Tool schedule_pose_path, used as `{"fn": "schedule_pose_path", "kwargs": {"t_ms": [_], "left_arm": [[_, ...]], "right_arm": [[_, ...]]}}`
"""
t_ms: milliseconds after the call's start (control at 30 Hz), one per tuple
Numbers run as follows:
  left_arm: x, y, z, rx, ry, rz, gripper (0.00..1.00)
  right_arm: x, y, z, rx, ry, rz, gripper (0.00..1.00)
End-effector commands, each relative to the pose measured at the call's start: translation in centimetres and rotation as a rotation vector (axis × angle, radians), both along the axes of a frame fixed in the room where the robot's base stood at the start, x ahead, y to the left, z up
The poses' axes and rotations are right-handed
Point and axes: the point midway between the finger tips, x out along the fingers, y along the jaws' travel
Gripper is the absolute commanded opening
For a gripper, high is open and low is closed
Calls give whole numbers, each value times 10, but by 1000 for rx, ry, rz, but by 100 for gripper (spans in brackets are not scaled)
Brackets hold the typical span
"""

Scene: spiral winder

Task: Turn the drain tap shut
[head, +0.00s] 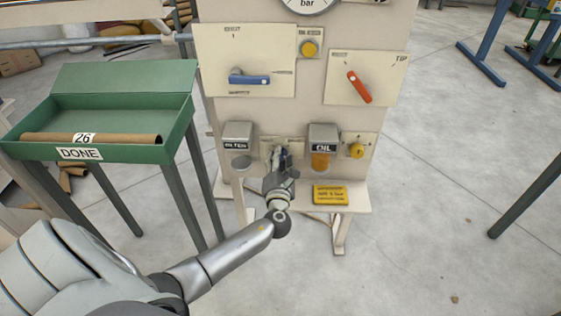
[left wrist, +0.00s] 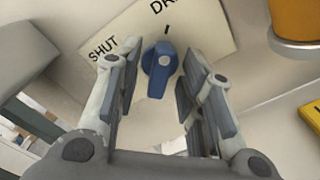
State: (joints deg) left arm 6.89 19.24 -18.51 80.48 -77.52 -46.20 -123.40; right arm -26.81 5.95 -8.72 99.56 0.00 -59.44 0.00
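The drain tap (left wrist: 158,70) is a blue knob on a cream plate (left wrist: 212,28) in the left wrist view. The plate reads SHUT at the left and has a partly cut-off word starting DR at the top. The knob's grip lies nearly in line with the short black mark below that word. My left gripper (left wrist: 160,74) is open, with one finger on each side of the knob and visible gaps to both. In the head view my left gripper (head: 281,158) is in front of the plate and hides most of the tap. My right gripper is not in view.
The FILTER unit (head: 238,133) is left of the gripper and the OIL unit (head: 321,134) with its amber bowl is right. A yellow knob (head: 356,151), blue lever (head: 249,79) and red lever (head: 359,87) are on the panel. A green DONE tray (head: 125,78) stands left.

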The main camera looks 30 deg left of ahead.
Motion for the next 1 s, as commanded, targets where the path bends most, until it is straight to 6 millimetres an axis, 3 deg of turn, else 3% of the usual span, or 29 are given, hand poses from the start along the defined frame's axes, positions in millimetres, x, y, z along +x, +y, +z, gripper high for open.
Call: {"fn": "schedule_pose_path", "kwargs": {"t_ms": [300,567,1000], "left_arm": [[2,1,0,0,1,1,34],[2,1,0,0,1,1,1],[2,1,0,-51,-30,0,0]], "right_arm": [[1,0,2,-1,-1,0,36],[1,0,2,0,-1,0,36],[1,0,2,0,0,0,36]]}}
